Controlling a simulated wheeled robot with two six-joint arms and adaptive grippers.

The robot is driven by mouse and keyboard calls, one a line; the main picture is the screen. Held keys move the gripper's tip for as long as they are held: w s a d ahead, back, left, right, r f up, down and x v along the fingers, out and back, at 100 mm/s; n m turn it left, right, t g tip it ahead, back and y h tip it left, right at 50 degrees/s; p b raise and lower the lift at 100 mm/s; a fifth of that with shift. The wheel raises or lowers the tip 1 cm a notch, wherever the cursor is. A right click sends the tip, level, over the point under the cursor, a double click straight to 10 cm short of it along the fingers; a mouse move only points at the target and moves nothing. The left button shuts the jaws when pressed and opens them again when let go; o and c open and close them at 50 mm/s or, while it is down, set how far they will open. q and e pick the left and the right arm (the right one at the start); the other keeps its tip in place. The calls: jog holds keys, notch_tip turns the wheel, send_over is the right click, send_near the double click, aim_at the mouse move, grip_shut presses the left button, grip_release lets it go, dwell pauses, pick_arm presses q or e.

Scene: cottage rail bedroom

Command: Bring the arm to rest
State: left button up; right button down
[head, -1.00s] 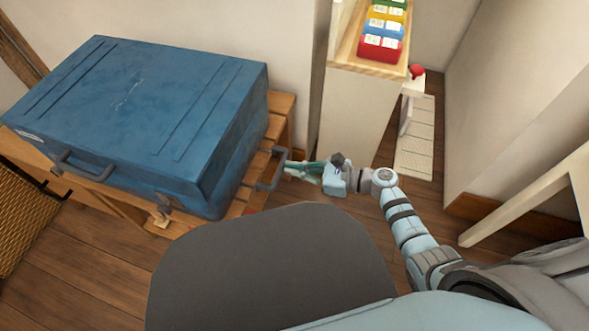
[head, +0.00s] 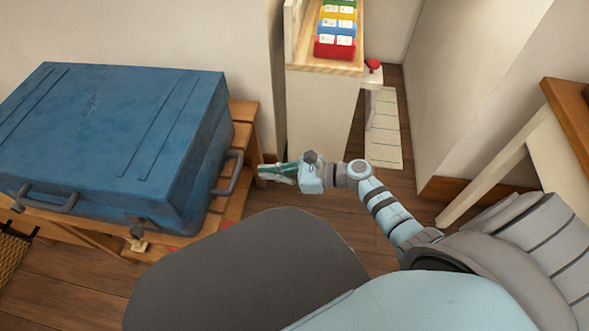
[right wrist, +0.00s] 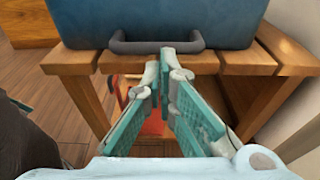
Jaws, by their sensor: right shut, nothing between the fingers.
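My right gripper (head: 272,171) is out in front of me, shut and empty. In the head view it lies just right of the grey side handle of a blue suitcase (head: 105,125). In the right wrist view the gripper's teal fingers (right wrist: 166,62) meet at their tips and point at the suitcase's grey handle (right wrist: 155,44). A small gap to the handle shows in the head view. My left gripper is not in view.
The suitcase lies on a slatted wooden bench (head: 243,115). A pale shelf unit (head: 318,108) with coloured boxes (head: 337,32) stands behind the arm. A white table with a wooden top (head: 567,105) is at right. A woven basket (head: 12,248) is at lower left.

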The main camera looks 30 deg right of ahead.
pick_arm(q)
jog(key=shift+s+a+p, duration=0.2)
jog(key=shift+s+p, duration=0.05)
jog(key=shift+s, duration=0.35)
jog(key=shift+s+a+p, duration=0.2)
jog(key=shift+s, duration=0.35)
pick_arm(e)
jog(key=v, duration=0.8)
jog(key=shift+r, duration=0.15)
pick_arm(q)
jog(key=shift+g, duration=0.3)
pick_arm(e)
jog(key=shift+d, duration=0.1)
